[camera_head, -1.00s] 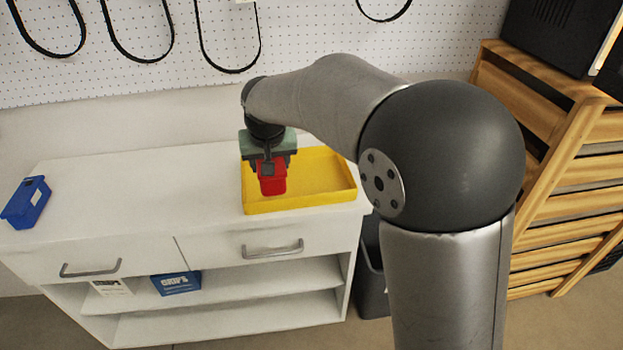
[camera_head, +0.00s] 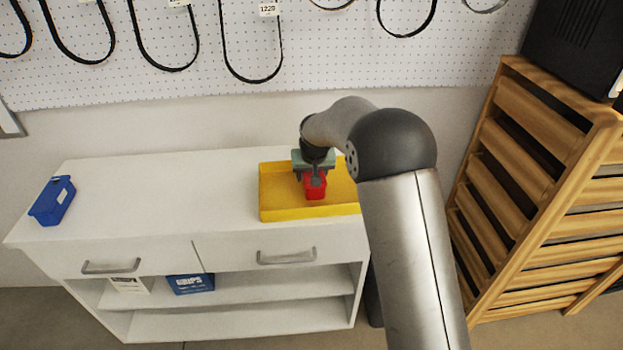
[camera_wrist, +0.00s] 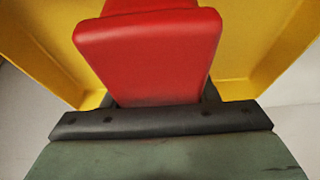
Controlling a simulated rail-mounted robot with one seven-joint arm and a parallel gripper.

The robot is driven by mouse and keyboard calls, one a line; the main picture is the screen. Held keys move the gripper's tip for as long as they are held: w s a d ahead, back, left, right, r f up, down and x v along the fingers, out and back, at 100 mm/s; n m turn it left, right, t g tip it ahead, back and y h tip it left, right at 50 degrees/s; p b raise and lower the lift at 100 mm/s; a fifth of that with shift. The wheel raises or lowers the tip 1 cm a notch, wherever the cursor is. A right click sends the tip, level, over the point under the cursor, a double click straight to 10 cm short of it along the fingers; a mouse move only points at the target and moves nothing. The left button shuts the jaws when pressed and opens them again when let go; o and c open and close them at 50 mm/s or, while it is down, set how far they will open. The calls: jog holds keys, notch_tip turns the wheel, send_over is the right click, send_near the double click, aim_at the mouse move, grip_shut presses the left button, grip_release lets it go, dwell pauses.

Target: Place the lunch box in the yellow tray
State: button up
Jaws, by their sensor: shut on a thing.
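The red lunch box (camera_head: 315,187) is held in my gripper (camera_head: 314,177), over the inside of the yellow tray (camera_head: 278,213). In the wrist view the red lunch box (camera_wrist: 150,50) fills the middle, between the fingers at the lower edge. The yellow tray (camera_wrist: 262,55) shows around it on both sides. My gripper is shut on the lunch box. I cannot tell whether the underside of the box touches the tray floor. The right part of the tray is hidden behind my arm in the head view.
The tray stands at the right end of a white cabinet top (camera_head: 160,190). A blue bin (camera_head: 52,200) sits at its left end. The middle of the top is clear. A pegboard wall (camera_head: 180,110) with hanging belts is behind, and a wooden slatted rack (camera_head: 530,150) stands at right.

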jog(key=shift+f, duration=1.05)
jog(key=shift+f, duration=0.25)
jog(key=o, duration=1.3)
jog(key=shift+s, duration=0.1)
jog(key=shift+c, duration=0.2)
jog(key=shift+r, duration=0.1)
